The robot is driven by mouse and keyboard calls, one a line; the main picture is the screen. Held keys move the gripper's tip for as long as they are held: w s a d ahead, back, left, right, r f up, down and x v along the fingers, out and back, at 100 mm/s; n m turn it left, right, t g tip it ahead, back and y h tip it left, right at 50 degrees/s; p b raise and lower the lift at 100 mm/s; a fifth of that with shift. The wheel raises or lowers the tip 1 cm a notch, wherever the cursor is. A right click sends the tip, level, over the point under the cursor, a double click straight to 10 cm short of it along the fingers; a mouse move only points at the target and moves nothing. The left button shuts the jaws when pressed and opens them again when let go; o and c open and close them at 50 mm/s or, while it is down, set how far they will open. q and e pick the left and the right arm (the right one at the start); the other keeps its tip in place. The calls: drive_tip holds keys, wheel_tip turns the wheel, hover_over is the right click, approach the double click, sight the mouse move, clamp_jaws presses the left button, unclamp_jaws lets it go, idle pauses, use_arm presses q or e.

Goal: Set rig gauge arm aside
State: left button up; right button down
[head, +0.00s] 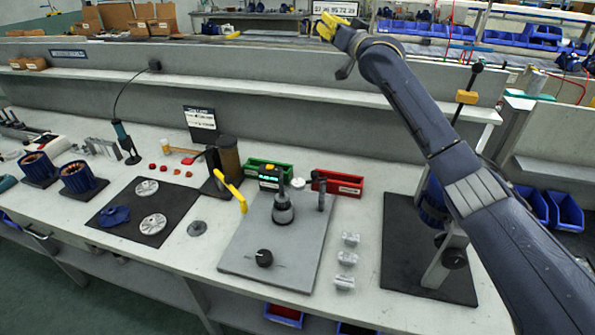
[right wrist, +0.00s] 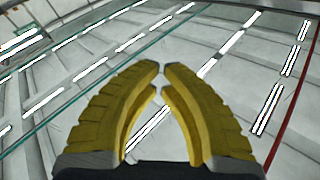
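The test rig's grey base plate (head: 240,262) lies on the bench near the middle of the head view. A dark pump body (head: 283,212) stands on it, with a small display (head: 269,178) behind and a black knob (head: 264,258) in front. A slanted yellow arm (head: 231,189) stands at the plate's left edge; it looks like the gauge arm, though I cannot be sure. My right gripper (head: 328,27) is raised high, far from the rig. The right wrist view shows its yellow fingers (right wrist: 161,68) with tips together and nothing between them. My left gripper is not in view.
Green (head: 256,168) and red (head: 338,184) bins stand behind the rig. Several metal parts (head: 346,258) lie right of it. A dark mat (head: 175,205) with discs lies left. Another dark mat (head: 400,255) lies right, partly behind my right arm. A shelf (head: 250,83) runs behind.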

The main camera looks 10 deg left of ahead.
drive_tip(key=s+a+f+m+g+h, duration=0.1)
drive_tip(key=a+f+g+h, duration=0.2)
drive_tip(key=f, duration=0.6)
drive_tip(key=s+a+f+m+g+h, duration=0.1)
drive_tip(key=a+f+m+g+h, duration=0.2)
drive_tip(key=f, duration=0.7)
drive_tip(key=s+f+n+g+h, duration=0.1)
drive_tip(key=s+f+g+h, duration=0.4)
drive_tip(key=s+f, duration=0.6)
drive_tip(key=shift+s+a+f+n+g, duration=0.2)
drive_tip(key=shift+f+n+g, duration=0.3)
drive_tip(key=shift+g, duration=0.5)
drive_tip(key=shift+f, duration=0.1)
